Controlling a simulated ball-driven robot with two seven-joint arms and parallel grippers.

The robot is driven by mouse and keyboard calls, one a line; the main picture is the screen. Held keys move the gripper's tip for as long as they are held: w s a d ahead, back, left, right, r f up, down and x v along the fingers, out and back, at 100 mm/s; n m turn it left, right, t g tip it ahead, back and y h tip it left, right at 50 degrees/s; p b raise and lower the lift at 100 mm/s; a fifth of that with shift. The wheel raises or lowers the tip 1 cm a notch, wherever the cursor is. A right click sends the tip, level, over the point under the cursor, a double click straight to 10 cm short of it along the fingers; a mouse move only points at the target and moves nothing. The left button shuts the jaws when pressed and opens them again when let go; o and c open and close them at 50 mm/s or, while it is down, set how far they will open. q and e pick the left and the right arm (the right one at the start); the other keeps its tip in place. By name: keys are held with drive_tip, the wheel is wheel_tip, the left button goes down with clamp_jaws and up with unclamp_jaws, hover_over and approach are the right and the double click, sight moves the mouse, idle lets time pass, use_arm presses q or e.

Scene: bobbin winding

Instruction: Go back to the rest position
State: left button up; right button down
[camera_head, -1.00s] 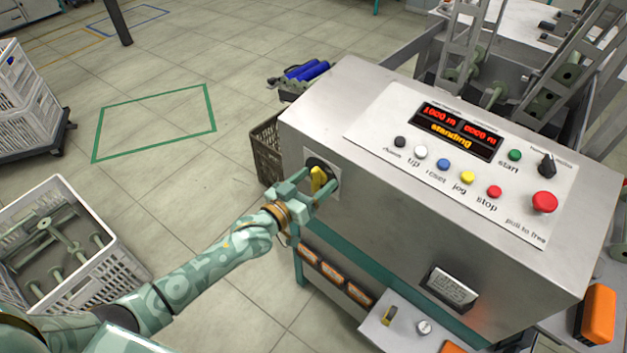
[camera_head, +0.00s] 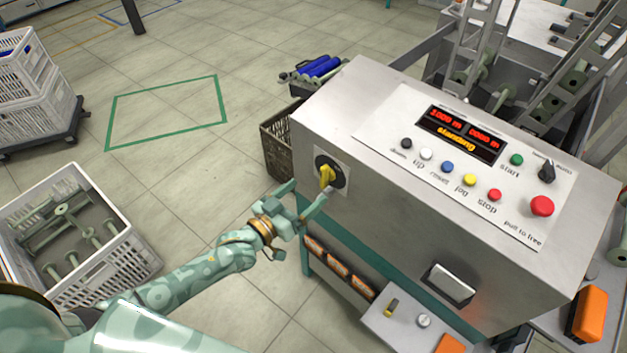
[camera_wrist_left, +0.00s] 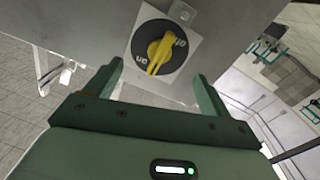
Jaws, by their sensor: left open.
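My left gripper (camera_head: 306,199) is open and empty, just in front of the side of the grey control cabinet (camera_head: 395,195). A yellow rotary switch (camera_head: 327,176) on a round black disc sits on that side, beyond my fingertips and apart from them. In the left wrist view the same switch (camera_wrist_left: 160,50) shows ahead of and between the two open fingers (camera_wrist_left: 158,80), with its handle slanted. My right gripper is not in view.
The cabinet's top has a display reading "standing", several buttons and a red stop knob (camera_head: 541,206). A white crate (camera_head: 115,262) with bobbins stands at the left. A dark crate (camera_head: 277,145) stands behind the cabinet's left edge. The floor inside the green outline (camera_head: 165,110) is clear.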

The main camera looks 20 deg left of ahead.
use_arm(q)
drive_tip(key=shift+v, duration=0.9)
drive_tip(key=s+a+f+m+g+y, duration=0.1)
drive_tip(key=s+a+f+g+y, duration=0.15)
drive_tip(key=s+f, duration=0.45)
drive_tip(key=s+a+f+m+g+y, duration=0.1)
drive_tip(key=s+a+f+g+y, duration=0.2)
drive_tip(key=f, duration=0.7)
drive_tip(key=s+a+f+g+y, duration=0.1)
drive_tip(key=s+a+f+g, duration=0.25)
drive_tip(key=f, duration=0.55)
drive_tip(key=s+d+f+g, duration=0.1)
drive_tip(key=s+f+g, duration=0.2)
drive_tip(key=s, duration=1.2)
drive_tip(key=s+d+f+g+y, duration=0.1)
drive_tip(key=s+f+g, duration=0.2)
drive_tip(key=s+f, duration=0.4)
drive_tip(key=s, duration=0.9)
drive_tip(key=shift+g, duration=0.3)
